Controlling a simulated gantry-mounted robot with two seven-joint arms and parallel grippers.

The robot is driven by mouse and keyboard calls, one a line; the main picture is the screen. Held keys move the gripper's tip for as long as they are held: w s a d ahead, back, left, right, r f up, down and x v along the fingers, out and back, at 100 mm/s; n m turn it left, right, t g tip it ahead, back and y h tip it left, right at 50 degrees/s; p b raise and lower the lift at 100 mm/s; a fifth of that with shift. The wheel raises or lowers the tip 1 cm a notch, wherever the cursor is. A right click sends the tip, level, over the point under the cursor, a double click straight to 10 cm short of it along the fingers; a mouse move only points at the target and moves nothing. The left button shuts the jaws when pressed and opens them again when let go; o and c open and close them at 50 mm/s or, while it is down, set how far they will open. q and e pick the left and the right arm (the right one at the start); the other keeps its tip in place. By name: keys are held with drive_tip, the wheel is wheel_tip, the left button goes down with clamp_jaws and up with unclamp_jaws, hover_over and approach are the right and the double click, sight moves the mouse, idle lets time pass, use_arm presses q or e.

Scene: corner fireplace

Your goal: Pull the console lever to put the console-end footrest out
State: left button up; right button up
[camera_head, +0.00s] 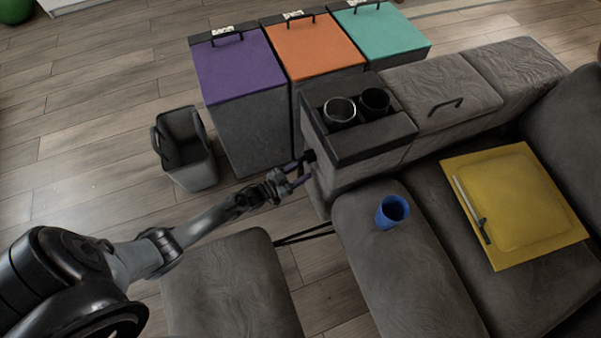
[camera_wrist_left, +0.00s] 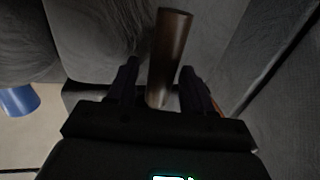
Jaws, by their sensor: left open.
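The lever shows in the left wrist view as a brown rod (camera_wrist_left: 170,50) coming down between my left gripper's two dark fingers (camera_wrist_left: 155,95). The fingers are open, one on each side of it; I cannot tell whether either touches. In the head view my left gripper (camera_head: 293,172) is at the front lower corner of the grey console (camera_head: 350,165), and the lever is hard to make out there. A grey footrest pad (camera_head: 230,285) stands out in front of the seat beside the console (camera_head: 410,270), with dark linkage bars (camera_head: 305,235) between them. My right gripper is not in view.
A blue cup (camera_head: 392,212) stands on the seat's front part. A yellow folder-like panel (camera_head: 515,205) lies on the sofa. Purple (camera_head: 240,68), orange (camera_head: 312,48) and teal (camera_head: 380,30) lidded bins stand behind the console. An open grey bin (camera_head: 185,150) stands left.

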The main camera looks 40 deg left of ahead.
use_arm(q)
drive_tip(key=shift+w+d, duration=0.1)
drive_tip(key=shift+w, duration=0.1)
clamp_jaws()
idle(0.3)
